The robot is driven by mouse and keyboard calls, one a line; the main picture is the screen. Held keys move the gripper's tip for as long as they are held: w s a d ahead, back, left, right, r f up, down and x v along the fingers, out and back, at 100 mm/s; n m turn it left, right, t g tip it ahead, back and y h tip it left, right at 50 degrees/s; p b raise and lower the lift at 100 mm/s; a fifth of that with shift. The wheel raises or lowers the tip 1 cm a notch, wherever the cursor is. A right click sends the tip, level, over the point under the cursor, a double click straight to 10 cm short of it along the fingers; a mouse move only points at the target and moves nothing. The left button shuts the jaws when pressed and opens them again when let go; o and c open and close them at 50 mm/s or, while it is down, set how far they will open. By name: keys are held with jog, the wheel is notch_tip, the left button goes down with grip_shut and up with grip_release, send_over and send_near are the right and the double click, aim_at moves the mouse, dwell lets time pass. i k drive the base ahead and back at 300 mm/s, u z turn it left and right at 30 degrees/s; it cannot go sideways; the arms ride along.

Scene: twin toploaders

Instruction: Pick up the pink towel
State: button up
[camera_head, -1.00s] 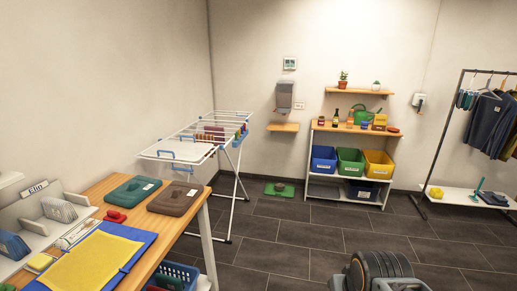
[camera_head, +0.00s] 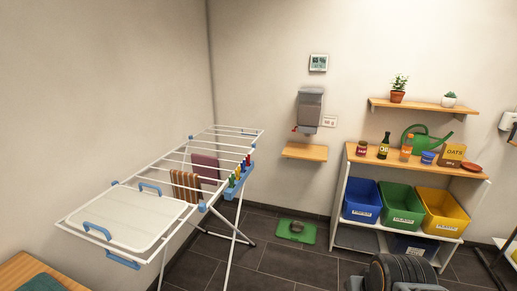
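A dusky pink, mauve-looking towel (camera_head: 205,168) hangs over the bars of the white drying rack (camera_head: 170,169), towards its far end. A brown striped cloth (camera_head: 186,186) hangs just in front of it, to the left, and overlaps a little of its lower part. No other pink cloth shows. My gripper does not show; only a dark ribbed part of my arm is at the bottom right, well apart from the rack.
Coloured pegs (camera_head: 239,172) line the rack's right side, and a white flat panel (camera_head: 125,218) covers its near end. A wooden table corner (camera_head: 22,270) is at lower left. A shelf unit (camera_head: 343,190) with bins stands right. A green mat (camera_head: 296,233) lies on otherwise open floor.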

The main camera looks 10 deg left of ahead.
aim_at(211, 160)
jog(key=i, duration=3.4)
jog(key=u, duration=2.6)
jog(key=i, duration=0.5)
jog(key=u, duration=0.1)
